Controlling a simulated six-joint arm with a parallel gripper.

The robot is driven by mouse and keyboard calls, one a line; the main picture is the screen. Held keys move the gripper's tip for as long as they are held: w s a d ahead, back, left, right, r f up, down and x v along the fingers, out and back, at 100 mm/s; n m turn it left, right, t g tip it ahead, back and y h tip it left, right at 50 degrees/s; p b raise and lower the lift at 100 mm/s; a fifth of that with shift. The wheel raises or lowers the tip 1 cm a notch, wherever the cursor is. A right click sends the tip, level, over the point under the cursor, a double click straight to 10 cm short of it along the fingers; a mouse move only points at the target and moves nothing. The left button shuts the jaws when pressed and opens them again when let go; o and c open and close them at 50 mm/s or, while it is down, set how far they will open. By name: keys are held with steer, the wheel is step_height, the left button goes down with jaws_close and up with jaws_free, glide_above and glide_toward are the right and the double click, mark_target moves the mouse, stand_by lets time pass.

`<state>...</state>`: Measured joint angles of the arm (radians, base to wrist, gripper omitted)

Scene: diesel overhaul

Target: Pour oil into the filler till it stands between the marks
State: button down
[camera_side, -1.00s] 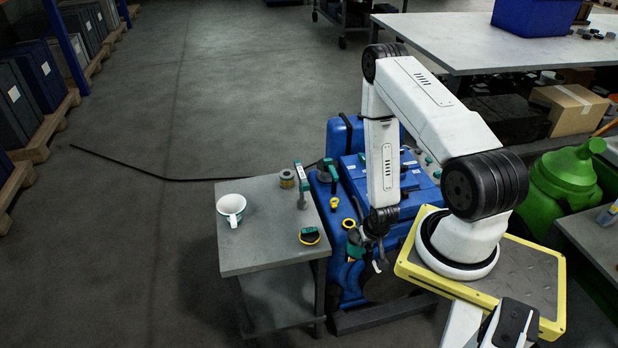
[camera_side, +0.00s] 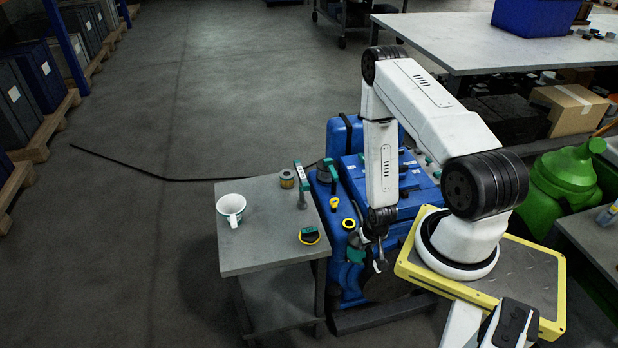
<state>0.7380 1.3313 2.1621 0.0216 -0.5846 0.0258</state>
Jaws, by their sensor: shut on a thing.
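My gripper (camera_side: 378,262) is at the front of the blue engine (camera_side: 352,170), shut on a small green thing (camera_side: 355,254). The green thing is partly hidden, and I cannot tell whether it is the oil vessel. A yellow-rimmed round opening (camera_side: 349,224), which looks like the filler, is just above and left of it. They appear apart in this view. A smaller yellow ring (camera_side: 334,203) is further back on the engine. No oil, stream or level marks can be made out.
A white and green mug (camera_side: 231,208), a small round canister (camera_side: 286,179) and a green-topped upright tool (camera_side: 301,182) are on the stand. A green drum (camera_side: 567,180) and a grey workbench (camera_side: 470,35) are to the right. Open floor lies left.

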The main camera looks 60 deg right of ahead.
steer(key=shift+r, duration=0.15)
steer(key=shift+r+g+y, duration=0.3)
steer(key=shift+r, duration=0.15)
steer(key=shift+r, duration=0.15)
stand_by(0.6)
steer(key=shift+s+a+r+g+y, duration=0.1)
steer(key=shift+r+g+y, duration=0.2)
steer(key=shift+r, duration=0.1)
steer(key=shift+r, duration=0.15)
stand_by(0.4)
steer(key=shift+r+g+y, duration=0.3)
steer(key=shift+r, duration=0.15)
steer(key=shift+r, duration=0.15)
stand_by(0.5)
steer(key=shift+r+g+y, duration=0.3)
steer(key=shift+r+g, duration=0.1)
steer(key=shift+r, duration=0.05)
